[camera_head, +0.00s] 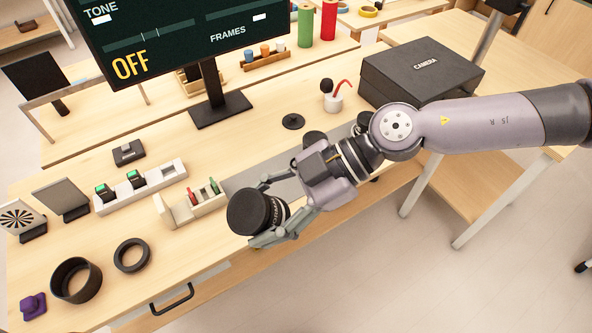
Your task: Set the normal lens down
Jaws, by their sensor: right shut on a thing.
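The normal lens (248,213) is a short black cylinder with white lettering on its side. My right gripper (268,213) comes in from the right and is shut on it, with a finger on either side. The lens is held tilted, its dark round end facing left and toward me, over the front part of the wooden table (205,245). Whether its lower edge touches anything cannot be told. My left gripper is not in view.
A black ring (131,256), a black hood (76,280) and a purple piece (33,306) lie front left. White trays (140,188) (192,207) stand behind. A monitor (190,40) and CAMERA box (421,72) stand farther back. Bare wood lies left of the lens.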

